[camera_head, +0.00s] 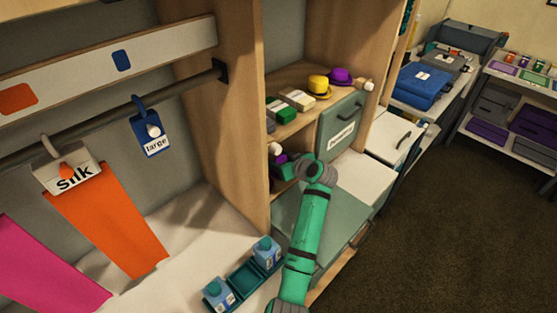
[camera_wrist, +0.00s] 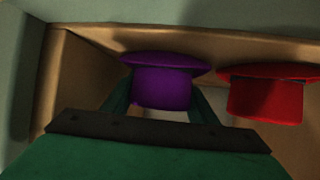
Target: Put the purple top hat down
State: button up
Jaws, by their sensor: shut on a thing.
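The purple top hat (camera_wrist: 162,88) is between the two green fingers of my gripper (camera_wrist: 162,106) in the wrist view. Its wide brim is at the top of that picture. In the head view a small purple part of the hat (camera_head: 280,159) shows at my gripper (camera_head: 284,166), inside the lower shelf compartment. My gripper is shut on the hat. The arm and the cabinet wall hide most of it, and I cannot tell whether it touches the shelf.
A red top hat (camera_wrist: 266,96) is close to the right of the purple one in the wrist view. The upper shelf holds a yellow hat (camera_head: 318,84), another purple hat (camera_head: 340,75) and small boxes (camera_head: 297,100). A grey-green labelled door (camera_head: 340,128) is right of my gripper.

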jog(key=shift+f, duration=0.1)
jog(key=o, duration=1)
jog(key=v, duration=1.2)
